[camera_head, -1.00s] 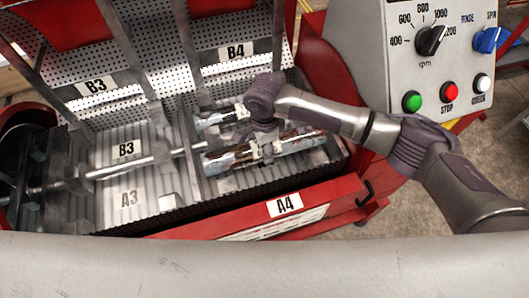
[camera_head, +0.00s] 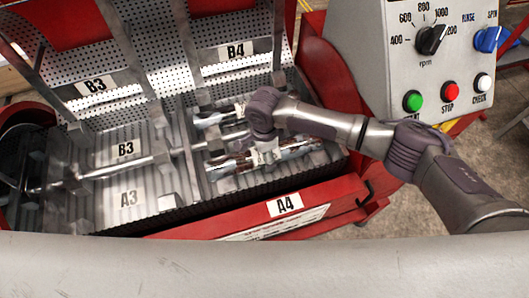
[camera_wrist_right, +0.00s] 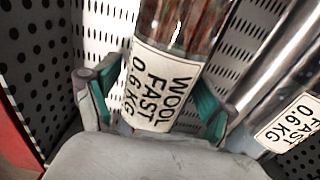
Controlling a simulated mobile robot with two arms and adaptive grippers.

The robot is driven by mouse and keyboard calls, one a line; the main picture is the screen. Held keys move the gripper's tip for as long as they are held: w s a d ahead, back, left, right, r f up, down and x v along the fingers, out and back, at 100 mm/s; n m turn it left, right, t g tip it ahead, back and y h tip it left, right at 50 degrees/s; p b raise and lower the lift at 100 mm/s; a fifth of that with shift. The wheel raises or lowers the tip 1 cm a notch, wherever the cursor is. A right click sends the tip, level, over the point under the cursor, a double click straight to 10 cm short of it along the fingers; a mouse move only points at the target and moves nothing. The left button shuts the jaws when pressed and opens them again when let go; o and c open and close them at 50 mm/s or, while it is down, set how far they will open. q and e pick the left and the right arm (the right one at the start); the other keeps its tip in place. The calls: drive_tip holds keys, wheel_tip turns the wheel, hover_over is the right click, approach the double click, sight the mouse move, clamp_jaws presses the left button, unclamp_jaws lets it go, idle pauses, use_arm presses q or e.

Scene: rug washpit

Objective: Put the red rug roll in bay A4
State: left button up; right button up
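A roll with a red-brown pattern, clear wrap and a white band (camera_head: 265,157) lies lengthwise in bay A4, above the A4 label (camera_head: 284,205) in the head view. In the right wrist view the red roll (camera_wrist_right: 186,25) bears a label reading "WOOL FAST 0.6 KG". My right gripper (camera_wrist_right: 158,92) straddles it, one green-padded finger on each side. A gap shows between the left finger and the roll, so the fingers look open. In the head view my right wrist hides the fingertips. My left gripper is not in view.
A second wrapped roll (camera_head: 222,117) lies behind, towards B4; its label (camera_wrist_right: 290,124) shows in the wrist view. Bay A3 (camera_head: 135,205) is empty. Metal dividers and a bar (camera_head: 130,168) stand between bays. A control panel (camera_head: 440,60) stands at the right.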

wheel_tip(320, 180, up, 12)
drive_tip(key=p, duration=0.1)
drive_tip(key=shift+r, duration=0.15)
idle(0.4)
idle(0.5)
